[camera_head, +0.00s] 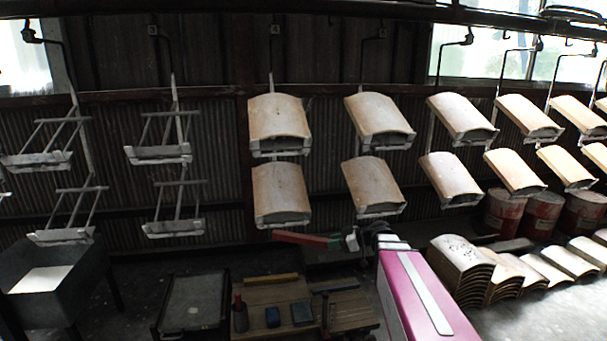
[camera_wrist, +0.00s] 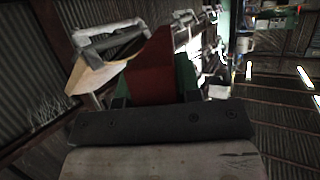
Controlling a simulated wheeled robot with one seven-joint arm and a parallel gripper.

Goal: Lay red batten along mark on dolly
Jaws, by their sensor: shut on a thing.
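The red batten (camera_head: 300,239) is in the air above and behind the dolly, roughly level, with its free end to the left. My gripper (camera_head: 348,241) is shut on its right end, where green shows beside the red. In the wrist view the batten (camera_wrist: 152,78) stands out beyond the dark gripper body, with green at its right edge. The dolly (camera_head: 270,294) is a low wooden platform at the bottom middle of the head view, clear of the batten. A yellow strip (camera_head: 272,279) lies along its back edge. I cannot make out the mark for certain.
A grey-topped cart (camera_head: 194,302) stands left. Hangers with curved tiles (camera_head: 281,192) hang behind. Stacked tiles (camera_head: 460,265) stand right.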

